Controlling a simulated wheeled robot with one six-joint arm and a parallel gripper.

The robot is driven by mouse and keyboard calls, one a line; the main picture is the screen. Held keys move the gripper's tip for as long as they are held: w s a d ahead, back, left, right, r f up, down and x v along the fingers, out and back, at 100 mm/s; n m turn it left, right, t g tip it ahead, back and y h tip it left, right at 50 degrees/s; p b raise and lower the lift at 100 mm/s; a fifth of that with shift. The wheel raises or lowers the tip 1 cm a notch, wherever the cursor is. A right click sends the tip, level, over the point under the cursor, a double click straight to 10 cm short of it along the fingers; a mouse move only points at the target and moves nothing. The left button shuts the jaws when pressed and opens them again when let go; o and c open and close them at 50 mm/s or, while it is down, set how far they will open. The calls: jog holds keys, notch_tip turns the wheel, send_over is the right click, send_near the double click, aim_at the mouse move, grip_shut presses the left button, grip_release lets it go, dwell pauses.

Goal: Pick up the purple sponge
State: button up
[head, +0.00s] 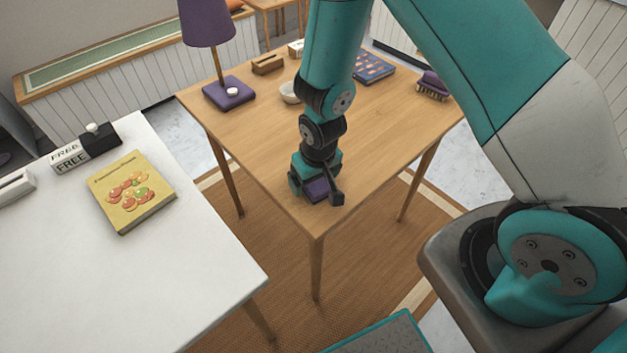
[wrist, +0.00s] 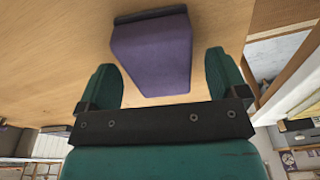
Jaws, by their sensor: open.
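The purple sponge (head: 317,190) lies on the wooden table (head: 262,150) near its front corner. It has a dark layer along one side, seen in the wrist view, where the sponge (wrist: 152,55) sits between and just beyond my fingers. My gripper (head: 316,196) is right at the sponge, pointing down, with a finger on each side. In the wrist view my gripper (wrist: 165,82) is open, with a gap between each green finger and the sponge. The head view partly hides the sponge behind my gripper.
A white table (head: 90,270) with a yellow book (head: 131,191) is at left.

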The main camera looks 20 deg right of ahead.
jog(key=shift+f, duration=0.45)
jog(key=shift+c, duration=0.4)
jog(key=c, duration=0.9)
jog(key=shift+r, duration=0.1)
notch_tip(320, 180, up, 20)
